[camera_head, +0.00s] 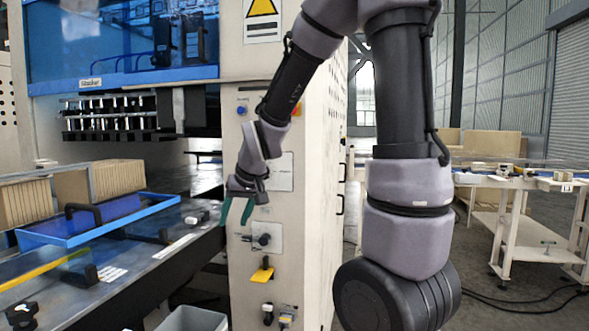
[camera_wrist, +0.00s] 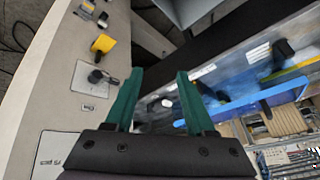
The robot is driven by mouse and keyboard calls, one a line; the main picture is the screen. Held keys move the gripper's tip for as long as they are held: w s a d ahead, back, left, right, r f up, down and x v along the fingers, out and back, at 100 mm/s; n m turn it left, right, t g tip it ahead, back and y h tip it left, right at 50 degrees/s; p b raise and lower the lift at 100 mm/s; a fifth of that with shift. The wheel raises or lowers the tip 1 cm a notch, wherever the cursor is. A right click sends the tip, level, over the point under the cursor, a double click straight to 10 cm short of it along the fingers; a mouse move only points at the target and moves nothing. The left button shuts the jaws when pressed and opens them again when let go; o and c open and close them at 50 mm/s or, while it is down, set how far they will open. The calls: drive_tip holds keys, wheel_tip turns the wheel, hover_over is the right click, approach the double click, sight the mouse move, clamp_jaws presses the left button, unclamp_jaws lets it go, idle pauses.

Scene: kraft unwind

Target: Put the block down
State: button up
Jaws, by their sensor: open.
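My gripper (camera_head: 236,210) has two green fingers, spread apart, and hangs in front of the cream machine panel, beside the end of the dark metal table. The wrist view shows its fingers (camera_wrist: 160,75) apart with nothing held between them. I see no block that I can identify with certainty in either view. A small white piece (camera_wrist: 167,103) shows beyond the fingers over the table surface; I cannot tell what it is.
A grey bin (camera_head: 192,318) stands below the table's front end. The machine panel (camera_head: 290,225) carries knobs and a yellow part (camera_head: 262,275). Another table (camera_head: 510,182) is at right.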

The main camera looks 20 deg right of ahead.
drive_tip(key=s+d+r+m, duration=0.2)
drive_tip(key=s+d+r, duration=0.2)
drive_tip(key=s+r, duration=0.3)
drive_tip(key=s+d+r+m+t, duration=0.1)
drive_tip(key=s+d+r+m, duration=0.1)
drive_tip(key=s+d+r, duration=0.3)
drive_tip(key=shift+s+r+m+t, duration=0.35)
drive_tip(key=shift+s+r, duration=0.95)
drive_tip(key=shift+s, duration=1.1)
